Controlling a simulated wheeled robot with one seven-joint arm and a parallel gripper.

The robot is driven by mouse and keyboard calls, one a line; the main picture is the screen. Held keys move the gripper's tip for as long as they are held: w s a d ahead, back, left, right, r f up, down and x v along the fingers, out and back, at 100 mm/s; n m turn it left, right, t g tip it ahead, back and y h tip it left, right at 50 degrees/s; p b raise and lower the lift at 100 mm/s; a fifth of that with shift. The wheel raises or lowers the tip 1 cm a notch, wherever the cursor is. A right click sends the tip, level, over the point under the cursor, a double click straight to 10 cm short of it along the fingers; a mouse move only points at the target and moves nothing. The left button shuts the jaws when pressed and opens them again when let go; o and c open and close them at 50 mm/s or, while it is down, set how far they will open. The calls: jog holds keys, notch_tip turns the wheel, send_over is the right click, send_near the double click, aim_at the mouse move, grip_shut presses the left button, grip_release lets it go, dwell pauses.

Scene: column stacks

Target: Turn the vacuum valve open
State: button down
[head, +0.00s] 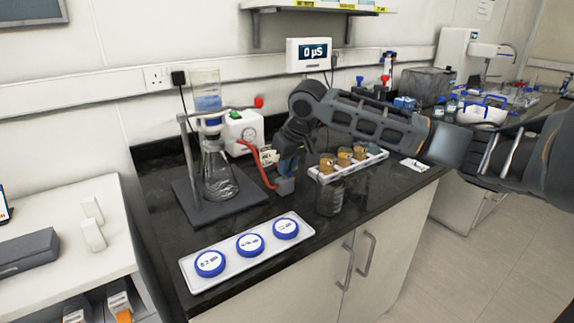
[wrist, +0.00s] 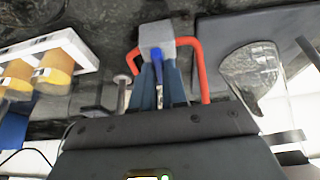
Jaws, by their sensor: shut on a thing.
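The vacuum valve is a grey block (wrist: 157,36) with a blue lever (wrist: 158,64) and red tubing leaving both its sides in the wrist view. In the head view the valve block (head: 284,187) stands on the black bench, right of the flask stand. My gripper (wrist: 158,80) is shut on the blue lever, with a finger on each side of it. In the head view my gripper (head: 289,168) reaches down over the valve and hides the lever. I cannot tell the lever's exact angle.
Left of the valve stands a flask (head: 217,175) under a filter funnel (head: 207,95). A white pump (head: 243,132) is behind. A rack of amber jars (head: 322,175) and a beaker (head: 330,198) are close on the right. A tray of blue-rimmed dishes (head: 185,265) lies in front.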

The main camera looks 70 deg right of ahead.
jog(key=shift+n, duration=0.3)
jog(key=n+y, duration=0.1)
jog(key=n, duration=0.3)
jog(key=shift+s+d+t+y, duration=0.1)
jog(key=shift+d+t+y, duration=0.1)
jog(key=shift+t+y, duration=0.2)
jog(key=n+y, duration=0.1)
jog(key=n, duration=0.3)
jog(key=shift+d+f+n+y, duration=0.1)
jog(key=shift+d+n+y, duration=0.05)
jog(key=shift+n+y, duration=0.25)
jog(key=n, duration=0.2)
jog(key=n+g+y+b, duration=0.1)
jog(key=n, duration=0.1)
jog(key=shift+d+n+y, duration=0.2)
jog(key=shift+n+y, duration=0.1)
jog(key=shift+w+d+n+g+y+b, duration=0.1)
jog(key=shift+n+g+y+b, duration=0.25)
jog(key=shift+n, duration=0.6)
jog(key=shift+w+d+n+g+y+b, duration=0.1)
jog(key=shift+n+g+y+b, duration=0.2)
jog(key=shift+n, duration=0.65)
jog(key=c, duration=1.2)
grip_release()
jog(key=shift+o, duration=0.2)
